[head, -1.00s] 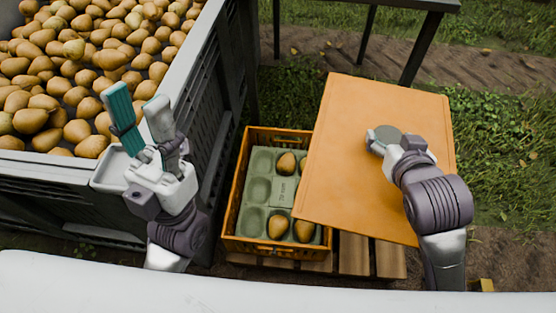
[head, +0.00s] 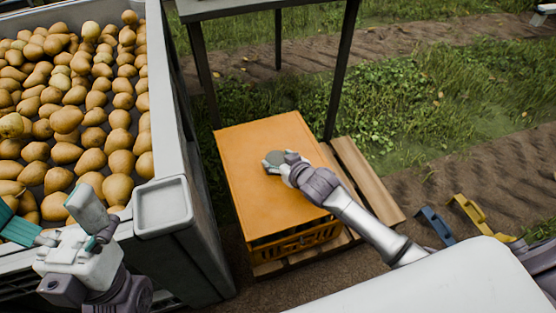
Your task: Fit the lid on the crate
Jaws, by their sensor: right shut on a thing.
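The orange lid (head: 255,190) lies over the orange crate (head: 318,237) and covers its opening. Below the lid's front edge, part of the crate's slatted front wall shows, with a dark strip between. I cannot tell whether the lid sits fully on the rim. My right gripper (head: 275,160) is shut on the lid at the round grey knob in its upper middle. My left gripper (head: 50,215) is open and empty at the lower left, over the near corner of the big bin. The crate's contents are hidden.
A big grey bin (head: 168,120) full of pears (head: 75,110) stands on the left. The crate rests on a wooden pallet (head: 365,180). A dark-legged table (head: 250,8) stands behind. Blue (head: 436,226) and yellow (head: 470,212) handle-like pieces lie at the right. Grass and bare soil are open beyond.

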